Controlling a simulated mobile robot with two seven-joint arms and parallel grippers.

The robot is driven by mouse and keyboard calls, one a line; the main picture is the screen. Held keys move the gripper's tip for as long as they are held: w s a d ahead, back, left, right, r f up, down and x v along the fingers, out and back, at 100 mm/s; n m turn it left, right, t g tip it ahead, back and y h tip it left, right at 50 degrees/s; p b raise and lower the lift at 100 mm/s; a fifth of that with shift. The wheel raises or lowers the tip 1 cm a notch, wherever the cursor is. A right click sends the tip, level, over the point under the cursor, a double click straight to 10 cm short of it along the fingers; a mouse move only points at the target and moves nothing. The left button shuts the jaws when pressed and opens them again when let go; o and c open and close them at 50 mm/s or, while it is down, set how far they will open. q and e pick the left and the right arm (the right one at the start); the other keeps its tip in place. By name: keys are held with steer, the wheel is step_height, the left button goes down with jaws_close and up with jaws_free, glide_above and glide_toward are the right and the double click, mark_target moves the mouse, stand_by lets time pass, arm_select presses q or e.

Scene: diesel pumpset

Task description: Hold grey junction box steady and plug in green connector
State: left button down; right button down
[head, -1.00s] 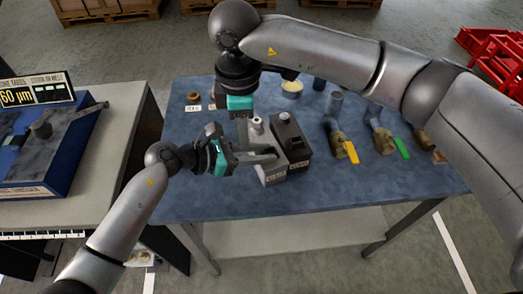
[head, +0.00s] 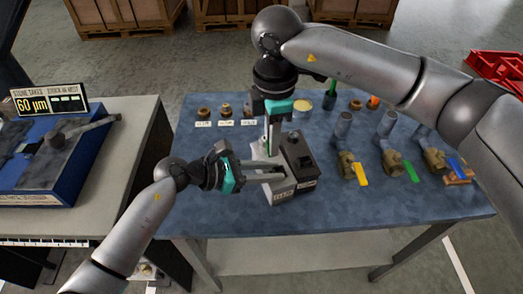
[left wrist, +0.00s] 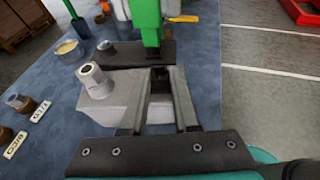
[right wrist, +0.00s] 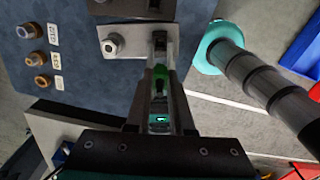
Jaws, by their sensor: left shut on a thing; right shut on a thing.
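The grey junction box (head: 284,188) stands on the blue table top, with a metal gland on top in the left wrist view (left wrist: 92,80). My left gripper (head: 282,171) reaches in from the left, its fingers shut on the box. My right gripper (head: 271,150) points down from above, shut on the green connector, which shows between its fingers in the right wrist view (right wrist: 158,85).
A black box (head: 298,152) stands right beside the grey one. Valves with yellow (head: 361,174), green (head: 411,172) and blue handles stand to the right. Labelled brass fittings (head: 225,109) and a round tin (head: 302,103) lie at the back. The front of the table is clear.

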steer(key=shift+w+d+r+n, duration=0.15)
steer(key=shift+d+r+n, duration=0.15)
steer(key=shift+d, duration=0.2)
steer(key=shift+w+d+r+n, duration=0.2)
steer(key=shift+d+n, duration=0.1)
steer(key=shift+d, duration=0.2)
steer(key=shift+f, duration=2.95)
steer(key=shift+s+f, duration=0.1)
steer(key=shift+f, duration=1.15)
steer(key=c, duration=0.7)
jaws_free()
steer(key=shift+f, duration=0.1)
step_height(320, 180, up, 12)
steer(key=shift+r, duration=0.25)
